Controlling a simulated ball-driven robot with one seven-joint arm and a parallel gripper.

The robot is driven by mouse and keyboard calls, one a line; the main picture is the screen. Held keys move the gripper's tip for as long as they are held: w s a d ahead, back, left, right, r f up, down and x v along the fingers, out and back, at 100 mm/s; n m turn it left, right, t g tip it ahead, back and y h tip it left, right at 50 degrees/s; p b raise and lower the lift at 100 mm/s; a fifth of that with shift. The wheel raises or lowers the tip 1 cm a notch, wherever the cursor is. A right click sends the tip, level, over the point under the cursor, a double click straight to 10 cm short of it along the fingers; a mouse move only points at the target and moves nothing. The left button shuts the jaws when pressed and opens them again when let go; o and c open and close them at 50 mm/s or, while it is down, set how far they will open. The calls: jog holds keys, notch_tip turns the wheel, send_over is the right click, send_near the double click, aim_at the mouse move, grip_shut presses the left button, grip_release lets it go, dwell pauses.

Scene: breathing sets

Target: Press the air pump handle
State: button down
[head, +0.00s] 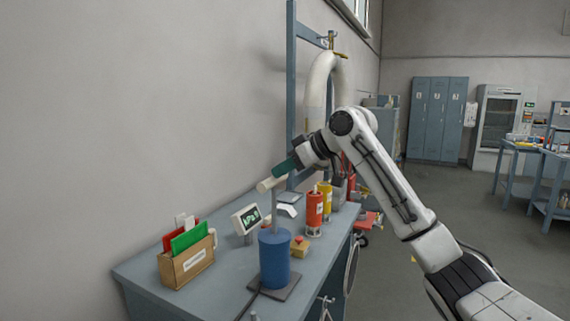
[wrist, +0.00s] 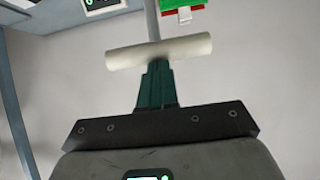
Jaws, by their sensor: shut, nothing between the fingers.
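The air pump is a blue cylinder (head: 274,258) on a dark base plate on the bench, with a thin grey rod rising from it. Its cream T-shaped handle (head: 267,184) is at the top of the rod, well above the cylinder. My gripper (head: 284,168) has green fingers, shut and empty, with tips close to the handle. In the wrist view the handle (wrist: 160,50) lies crosswise just beyond the fingertips (wrist: 156,66). I cannot tell whether they touch it.
The blue-grey bench (head: 222,285) stands along the wall. A box of folders (head: 187,262) and a small display (head: 246,219) are left of the pump. Floor at right is open.

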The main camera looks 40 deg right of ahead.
notch_tip(320, 180, down, 10)
jog(key=shift+r+b, duration=0.15)
jog(key=shift+b, duration=0.95)
jog(key=shift+a, duration=0.1)
